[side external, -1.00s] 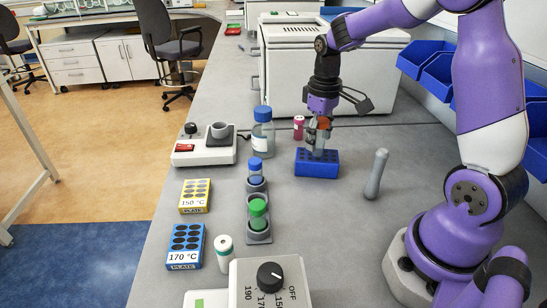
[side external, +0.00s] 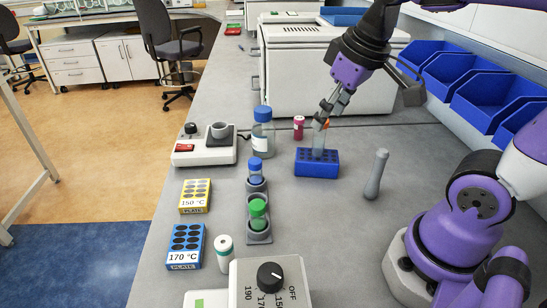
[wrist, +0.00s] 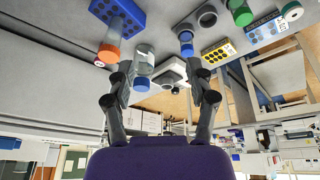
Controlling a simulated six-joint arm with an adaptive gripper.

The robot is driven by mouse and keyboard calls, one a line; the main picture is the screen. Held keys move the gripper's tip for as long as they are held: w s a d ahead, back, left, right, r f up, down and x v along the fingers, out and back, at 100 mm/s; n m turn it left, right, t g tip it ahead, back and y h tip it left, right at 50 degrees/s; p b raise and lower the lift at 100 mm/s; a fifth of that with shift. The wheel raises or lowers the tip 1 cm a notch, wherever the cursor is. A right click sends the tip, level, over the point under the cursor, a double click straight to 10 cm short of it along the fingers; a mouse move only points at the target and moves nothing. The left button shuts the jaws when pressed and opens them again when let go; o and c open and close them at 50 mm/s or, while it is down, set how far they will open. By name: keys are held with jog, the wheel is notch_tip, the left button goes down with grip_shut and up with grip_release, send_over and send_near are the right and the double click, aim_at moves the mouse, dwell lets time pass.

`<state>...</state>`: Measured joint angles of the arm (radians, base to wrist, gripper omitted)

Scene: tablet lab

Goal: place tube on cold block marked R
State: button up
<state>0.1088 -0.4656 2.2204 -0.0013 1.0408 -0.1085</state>
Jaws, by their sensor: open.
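A clear tube (side external: 319,142) with an orange cap (wrist: 108,53) stands upright in the dark blue block (side external: 317,169). The block shows at the top of the wrist view (wrist: 120,14), with the tube in it; no letter R is readable on it. My gripper (side external: 324,112) is tilted, with its fingertips close to the capped top of the tube and partly hiding it. In the wrist view my gripper (wrist: 160,92) has its fingers spread apart with nothing between them, and the orange cap lies beyond the left finger.
A grey rack (side external: 258,236) holds blue- and green-capped tubes to the left. A grey pestle-like rod (side external: 376,173) stands to the right.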

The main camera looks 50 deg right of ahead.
jog(key=shift+t, duration=0.8)
jog(key=s+a+f, duration=0.2)
jog(key=s, duration=0.1)
jog(key=shift+a, duration=0.25)
